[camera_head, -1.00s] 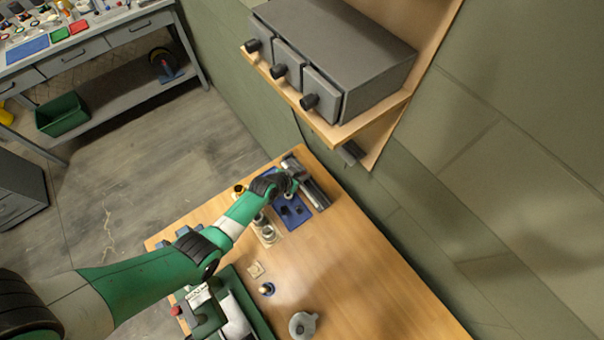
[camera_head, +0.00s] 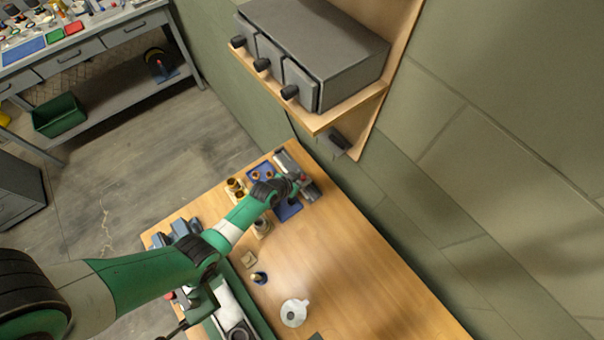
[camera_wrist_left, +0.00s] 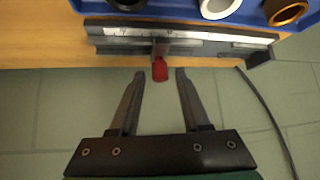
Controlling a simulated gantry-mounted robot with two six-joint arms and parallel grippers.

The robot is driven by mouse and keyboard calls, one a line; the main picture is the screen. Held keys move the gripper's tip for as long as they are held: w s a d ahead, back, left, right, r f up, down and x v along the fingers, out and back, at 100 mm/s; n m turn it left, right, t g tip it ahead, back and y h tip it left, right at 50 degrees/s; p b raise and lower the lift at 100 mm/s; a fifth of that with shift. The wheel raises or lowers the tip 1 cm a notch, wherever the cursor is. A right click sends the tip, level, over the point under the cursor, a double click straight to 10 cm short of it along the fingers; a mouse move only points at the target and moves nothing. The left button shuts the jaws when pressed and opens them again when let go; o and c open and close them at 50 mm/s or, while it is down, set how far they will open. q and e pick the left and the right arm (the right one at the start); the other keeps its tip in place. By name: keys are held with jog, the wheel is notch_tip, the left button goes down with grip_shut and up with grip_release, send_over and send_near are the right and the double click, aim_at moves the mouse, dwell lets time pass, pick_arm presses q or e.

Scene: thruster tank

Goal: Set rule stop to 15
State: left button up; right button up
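The steel rule (camera_head: 287,160) lies along the table's far edge beside the blue tray (camera_head: 289,211). In the left wrist view the rule (camera_wrist_left: 205,35) runs across the top, with a stop on it carrying a red knob (camera_wrist_left: 159,70). The scale marks are too small to read. My left gripper (camera_head: 299,181) is at the rule. In the left wrist view the left gripper (camera_wrist_left: 160,73) is open, with one fingertip on each side of the red knob and a gap to both. My right gripper is not in view.
The blue tray, with several rings, borders the rule. A wooden wall shelf (camera_head: 318,122) with a grey box unit (camera_head: 318,45) overhangs beyond the table. A pale round part (camera_head: 294,313) stands near the front. The table's right half (camera_head: 370,270) is clear.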

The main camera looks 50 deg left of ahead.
pick_arm(q)
jog(key=shift+r, duration=0.1)
jog(key=shift+s+r+p, duration=0.25)
jog(key=shift+p, duration=0.1)
jog(key=p+v, duration=0.4)
jog(key=v, duration=0.6)
jog(key=shift+s+r, duration=0.25)
jog(key=shift+s, duration=0.1)
